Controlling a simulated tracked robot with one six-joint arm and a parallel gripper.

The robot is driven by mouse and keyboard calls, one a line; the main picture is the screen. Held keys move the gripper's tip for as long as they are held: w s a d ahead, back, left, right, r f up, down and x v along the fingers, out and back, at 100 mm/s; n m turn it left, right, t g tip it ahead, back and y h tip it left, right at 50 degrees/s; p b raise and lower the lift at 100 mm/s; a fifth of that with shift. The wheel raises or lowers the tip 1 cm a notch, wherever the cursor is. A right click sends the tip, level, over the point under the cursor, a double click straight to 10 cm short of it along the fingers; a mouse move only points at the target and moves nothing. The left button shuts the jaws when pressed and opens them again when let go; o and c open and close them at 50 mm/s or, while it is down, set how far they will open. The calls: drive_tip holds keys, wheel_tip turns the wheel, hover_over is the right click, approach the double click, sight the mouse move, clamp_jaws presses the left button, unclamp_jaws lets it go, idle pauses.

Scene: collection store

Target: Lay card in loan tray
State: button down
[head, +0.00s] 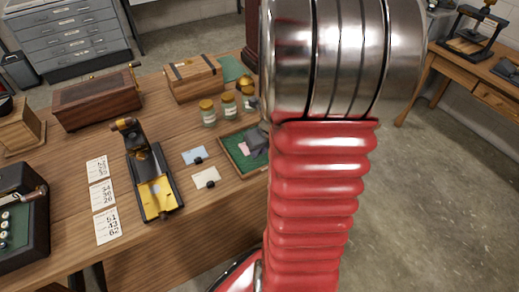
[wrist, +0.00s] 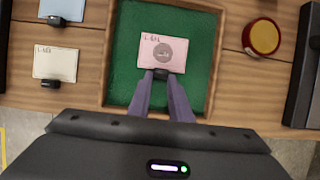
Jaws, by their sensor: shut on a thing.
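The pink card (wrist: 163,50) has handwriting, a grey round mark and a small black clip on its near edge. My gripper (wrist: 161,76) is shut on the card at this clip. The card is over the green floor of the loan tray (wrist: 109,60), inside its wooden rim as seen from above. I cannot tell whether it touches the floor. In the head view the tray (head: 232,155) is at the table's front edge, partly hidden by my arm. The pink card (head: 243,149) shows there beside my dark gripper.
A blue card (head: 194,156) and a cream card (head: 206,178), each with a black clip, lie left of the tray. Several yellow-lidded jars (head: 208,112) stand behind it. A black and yellow device (head: 152,180) and number sheets (head: 102,195) are farther left.

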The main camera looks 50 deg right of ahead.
drive_tip(key=c, duration=1.6)
unclamp_jaws()
drive_tip(key=shift+v, duration=6.1)
drive_tip(key=shift+a, duration=0.1)
